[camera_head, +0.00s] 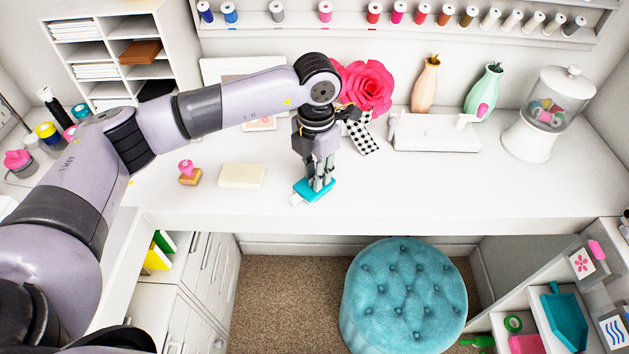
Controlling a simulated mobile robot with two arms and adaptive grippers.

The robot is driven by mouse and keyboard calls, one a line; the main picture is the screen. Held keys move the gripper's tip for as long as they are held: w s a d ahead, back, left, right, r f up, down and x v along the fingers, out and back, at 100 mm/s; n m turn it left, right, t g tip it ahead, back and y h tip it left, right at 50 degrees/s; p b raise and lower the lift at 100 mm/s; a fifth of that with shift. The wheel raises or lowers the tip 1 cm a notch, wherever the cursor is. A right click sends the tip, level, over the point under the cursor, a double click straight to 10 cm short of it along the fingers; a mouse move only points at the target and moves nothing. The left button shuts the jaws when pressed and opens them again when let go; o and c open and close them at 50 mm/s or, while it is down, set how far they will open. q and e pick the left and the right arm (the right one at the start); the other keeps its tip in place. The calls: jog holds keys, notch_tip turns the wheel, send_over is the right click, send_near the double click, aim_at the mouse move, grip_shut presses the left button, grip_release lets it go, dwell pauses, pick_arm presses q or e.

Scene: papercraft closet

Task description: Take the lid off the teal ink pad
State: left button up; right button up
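The teal ink pad (312,195) lies on the white desk near its front edge, at the middle of the head view. A teal top surface shows, with a small white part sticking out at its left corner. My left gripper (319,184) points down right over the pad, its fingertips at or on the teal top. The fingers hide part of the pad, and I cannot tell whether they grip the lid or only stand over it. My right gripper is out of view.
A cream block (242,175) and a wooden stamp with a pink handle (189,173) lie to the left. A checkered strip (362,136), pink paper flower (366,86) and white paper trimmer (436,134) are behind. The desk to the right is clear. A teal stool (404,296) stands below.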

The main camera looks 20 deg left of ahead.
pick_arm(q)
grip_shut()
jog(key=shift+r, duration=0.15)
